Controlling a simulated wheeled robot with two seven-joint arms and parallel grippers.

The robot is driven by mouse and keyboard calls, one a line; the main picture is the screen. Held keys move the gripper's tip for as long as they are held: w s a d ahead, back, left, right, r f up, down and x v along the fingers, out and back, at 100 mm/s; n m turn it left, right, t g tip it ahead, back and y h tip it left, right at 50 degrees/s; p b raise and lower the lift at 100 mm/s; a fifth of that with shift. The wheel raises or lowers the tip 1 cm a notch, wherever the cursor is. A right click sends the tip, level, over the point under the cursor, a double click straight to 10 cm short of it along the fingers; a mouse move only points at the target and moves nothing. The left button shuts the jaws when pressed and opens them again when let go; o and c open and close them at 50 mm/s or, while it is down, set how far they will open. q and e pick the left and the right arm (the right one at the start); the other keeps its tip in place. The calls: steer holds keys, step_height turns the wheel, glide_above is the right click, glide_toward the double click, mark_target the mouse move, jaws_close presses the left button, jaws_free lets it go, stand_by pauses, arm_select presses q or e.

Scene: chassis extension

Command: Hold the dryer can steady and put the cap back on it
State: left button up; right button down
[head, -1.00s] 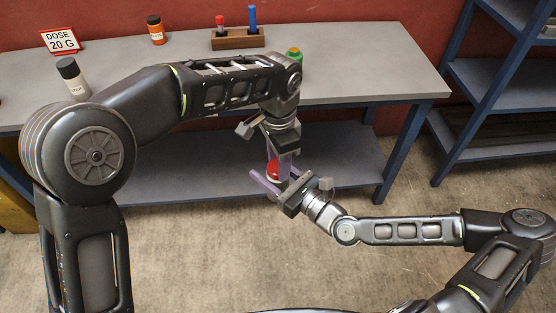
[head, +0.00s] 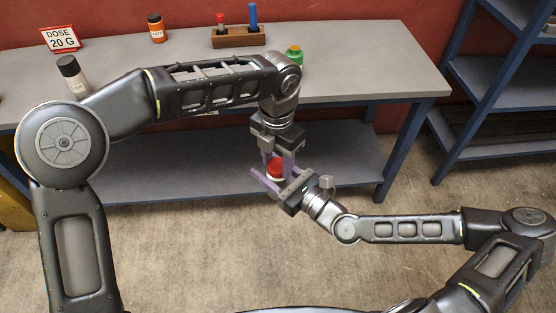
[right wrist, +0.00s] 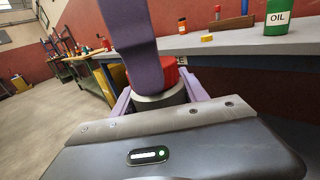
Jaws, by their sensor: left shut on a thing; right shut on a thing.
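The dryer can (head: 273,178) is a small pale container held between the purple fingers of my right gripper (head: 272,179). In the right wrist view the can (right wrist: 160,99) shows a grey-white rim between the fingers. The red cap (head: 276,167) is directly over the can, and it also shows in the right wrist view (right wrist: 168,76). My left gripper (head: 277,160) points down from above, shut with its fingers on either side of the cap. One of its fingers hides part of the cap and can in the right wrist view. I cannot tell whether the cap is fully seated.
The grey workbench (head: 350,70) is behind the grippers, with a lower shelf (head: 190,170). On it are a wooden rack (head: 238,40), a green oil bottle (head: 294,57), an orange jar (head: 156,30), a white bottle (head: 74,76) and a dose sign (head: 60,38). The floor in front is clear.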

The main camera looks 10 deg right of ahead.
arm_select(q)
steer(key=shift+m, duration=0.5)
steer(key=o, duration=1.3)
steer(key=shift+r, duration=2.25)
steer(key=shift+c, duration=0.5)
